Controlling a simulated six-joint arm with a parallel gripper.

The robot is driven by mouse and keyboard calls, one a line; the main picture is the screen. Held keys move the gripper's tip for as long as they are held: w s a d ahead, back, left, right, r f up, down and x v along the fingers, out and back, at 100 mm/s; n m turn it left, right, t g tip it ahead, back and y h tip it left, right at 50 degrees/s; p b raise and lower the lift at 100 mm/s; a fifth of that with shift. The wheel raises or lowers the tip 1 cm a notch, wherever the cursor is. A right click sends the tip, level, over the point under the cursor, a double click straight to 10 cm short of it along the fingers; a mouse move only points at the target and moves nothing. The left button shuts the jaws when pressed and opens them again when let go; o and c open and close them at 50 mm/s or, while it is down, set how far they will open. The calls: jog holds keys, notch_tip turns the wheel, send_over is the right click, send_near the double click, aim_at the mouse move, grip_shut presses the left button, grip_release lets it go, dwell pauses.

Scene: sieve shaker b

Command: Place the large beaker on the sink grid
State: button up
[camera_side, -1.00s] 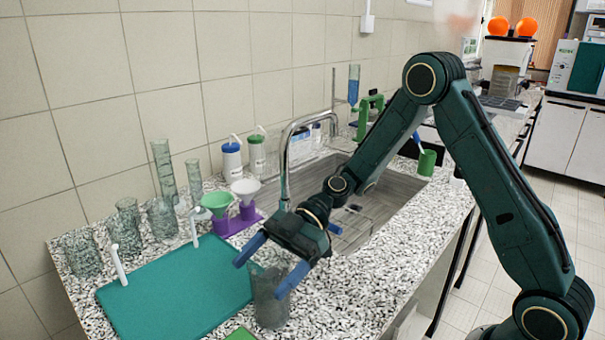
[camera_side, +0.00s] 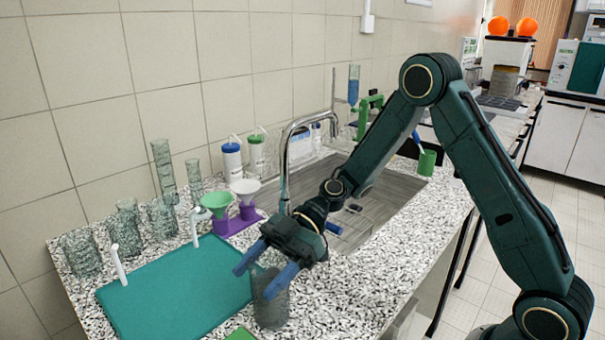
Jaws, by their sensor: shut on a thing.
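The large beaker (camera_side: 270,307) is a grey, see-through glass standing on the speckled counter, just right of the teal mat. My gripper (camera_side: 256,276) reaches down to it from above, with its blue fingers at the beaker's upper part. The fingers are shut on the beaker, which looks upright and still at counter level. The sink grid (camera_side: 375,205) lies in the steel sink behind my gripper. My arm and wrist hide part of the sink and its grid.
The teal mat (camera_side: 170,295) has white pegs at its back edge. Several glass beakers (camera_side: 82,255) stand along the wall. Funnels in a purple stand (camera_side: 232,224) are near the curved faucet (camera_side: 286,165). Counter right of the beaker (camera_side: 350,290) is clear.

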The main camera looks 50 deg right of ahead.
jog(key=shift+r, duration=0.15)
jog(key=shift+c, duration=0.4)
notch_tip(320, 180, up, 10)
dwell(0.4)
dwell(0.5)
